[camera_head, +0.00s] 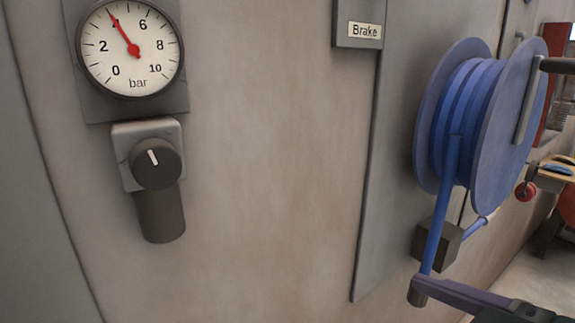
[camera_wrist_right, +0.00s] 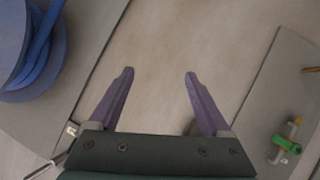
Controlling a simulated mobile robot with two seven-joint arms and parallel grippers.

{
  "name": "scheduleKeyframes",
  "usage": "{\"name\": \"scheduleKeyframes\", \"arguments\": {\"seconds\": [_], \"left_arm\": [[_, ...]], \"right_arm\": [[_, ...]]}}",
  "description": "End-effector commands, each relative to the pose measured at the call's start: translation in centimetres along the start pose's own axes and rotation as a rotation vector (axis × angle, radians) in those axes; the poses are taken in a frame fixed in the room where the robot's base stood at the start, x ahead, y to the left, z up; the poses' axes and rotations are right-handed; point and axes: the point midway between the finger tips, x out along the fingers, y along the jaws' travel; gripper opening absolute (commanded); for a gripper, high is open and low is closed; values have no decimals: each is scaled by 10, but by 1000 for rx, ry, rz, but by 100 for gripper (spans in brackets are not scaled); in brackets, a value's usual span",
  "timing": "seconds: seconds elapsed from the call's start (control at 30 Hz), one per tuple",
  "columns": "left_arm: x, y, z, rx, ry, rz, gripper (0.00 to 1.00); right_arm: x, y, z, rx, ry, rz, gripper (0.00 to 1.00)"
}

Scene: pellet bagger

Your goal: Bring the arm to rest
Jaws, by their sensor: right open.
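My right gripper (camera_wrist_right: 159,75) is open in the wrist view, with two purple fingers spread apart and nothing between them. In the head view part of this gripper (camera_head: 455,296) shows at the lower right, one purple finger reaching left beside the hose end (camera_head: 418,291). I cannot tell whether they touch. The rest of the arm is cut off by the frame. My left gripper is not in view.
A blue hose reel (camera_head: 483,125) hangs on the wall above my gripper, its hose running down past a dark block (camera_head: 436,244). A pressure gauge (camera_head: 131,47), black knob (camera_head: 156,164) and Brake label (camera_head: 365,30) are further left. A green-handled fitting (camera_wrist_right: 287,144) is at the right.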

Motion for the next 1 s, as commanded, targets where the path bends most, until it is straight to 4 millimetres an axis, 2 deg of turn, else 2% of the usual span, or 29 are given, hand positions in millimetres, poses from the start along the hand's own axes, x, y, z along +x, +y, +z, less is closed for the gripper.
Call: {"name": "scheduleKeyframes", "arguments": {"seconds": [0.03,0.1,0.2,0.33,0.37,0.4,0.67,0.9,1.0], "left_arm": [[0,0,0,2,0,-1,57],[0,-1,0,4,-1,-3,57],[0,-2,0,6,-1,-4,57],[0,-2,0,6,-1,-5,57],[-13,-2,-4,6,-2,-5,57],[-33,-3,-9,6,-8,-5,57],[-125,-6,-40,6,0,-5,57],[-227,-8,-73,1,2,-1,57],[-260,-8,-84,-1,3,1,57]], "right_arm": [[-11,-1,26,93,-121,-9,82],[-31,-5,61,209,-291,-23,82],[-66,-15,103,353,-512,-44,82],[-120,-34,144,517,-781,-69,82],[-132,-31,136,533,-808,-72,82],[-140,-20,116,523,-795,-71,82],[-182,17,41,516,-793,-72,82],[-231,59,-43,514,-792,-72,82],[-248,73,-71,514,-792,-73,82]]}}
